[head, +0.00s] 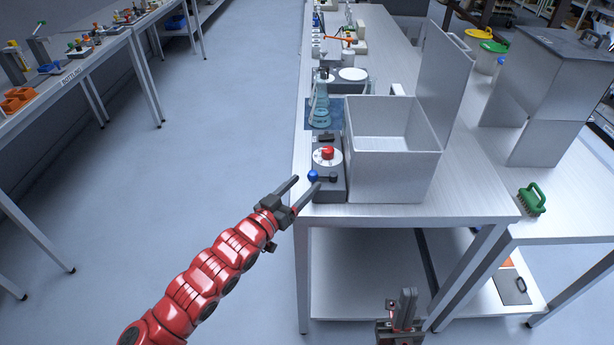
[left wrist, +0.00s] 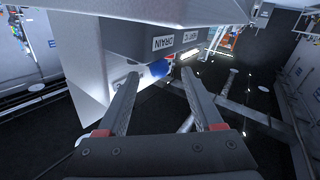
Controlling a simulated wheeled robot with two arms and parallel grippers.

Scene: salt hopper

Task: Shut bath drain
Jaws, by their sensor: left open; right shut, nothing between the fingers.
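The bath is an open metal box (head: 392,180) on the bench, with its lid (head: 440,85) raised. At its left side a dark control block (head: 322,192) carries a red knob (head: 328,152) on a white dial and a lever with a blue ball (head: 312,175). My right gripper (head: 408,294) is shut and empty, low before the bench.
A flask of blue liquid (head: 321,112) stands behind the control block, close to the bench's left edge. The floor (head: 215,130) left of the bench is clear.

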